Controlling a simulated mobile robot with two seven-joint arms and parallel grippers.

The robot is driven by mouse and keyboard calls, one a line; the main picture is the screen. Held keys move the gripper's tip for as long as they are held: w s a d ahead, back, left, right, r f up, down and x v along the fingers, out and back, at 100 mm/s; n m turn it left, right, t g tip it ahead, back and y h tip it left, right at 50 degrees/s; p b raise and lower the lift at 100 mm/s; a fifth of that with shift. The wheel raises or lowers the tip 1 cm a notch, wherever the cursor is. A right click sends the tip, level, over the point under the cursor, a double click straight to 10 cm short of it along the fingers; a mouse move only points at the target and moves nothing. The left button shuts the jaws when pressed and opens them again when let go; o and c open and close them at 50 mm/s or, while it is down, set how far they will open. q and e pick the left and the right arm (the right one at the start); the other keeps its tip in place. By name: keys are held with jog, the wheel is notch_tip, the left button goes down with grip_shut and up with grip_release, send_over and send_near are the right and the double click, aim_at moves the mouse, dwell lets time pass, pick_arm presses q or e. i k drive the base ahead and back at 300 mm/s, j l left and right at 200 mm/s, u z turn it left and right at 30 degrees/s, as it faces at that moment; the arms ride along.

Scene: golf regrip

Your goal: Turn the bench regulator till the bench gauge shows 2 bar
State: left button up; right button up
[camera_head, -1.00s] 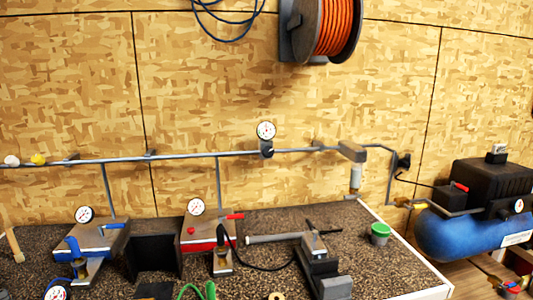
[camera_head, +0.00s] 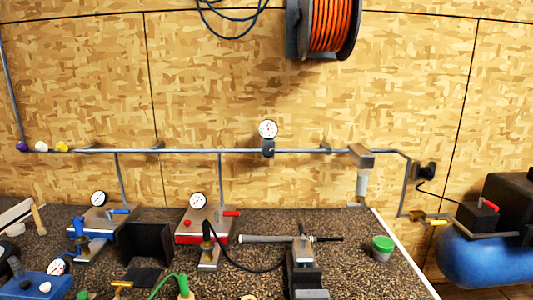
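A round white gauge (camera_head: 268,129) is on the wall pipe, with a dark knob-like body (camera_head: 268,148) just below it; I cannot tell for sure that these are the bench gauge and regulator. Other white gauges stand on the bench, at a blue-handled unit (camera_head: 99,199) and at a red unit (camera_head: 197,201). Another gauge (camera_head: 58,267) is on a blue block at the lower left. The dials are too small to read. Neither of my grippers is in view.
The speckled bench top (camera_head: 340,240) holds a black clamp-like fixture (camera_head: 304,272) with a grey rod, and a green-topped pot (camera_head: 382,246). A blue compressor tank (camera_head: 490,260) stands at the right. An orange hose reel (camera_head: 325,25) hangs above.

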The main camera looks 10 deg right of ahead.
aim_at(268, 151)
jog(key=l+u, duration=0.15)
jog(key=l, duration=0.45)
jog(key=k+l+u, duration=0.2)
jog(key=l, duration=0.35)
jog(key=l+u, duration=0.15)
jog(key=l, duration=0.45)
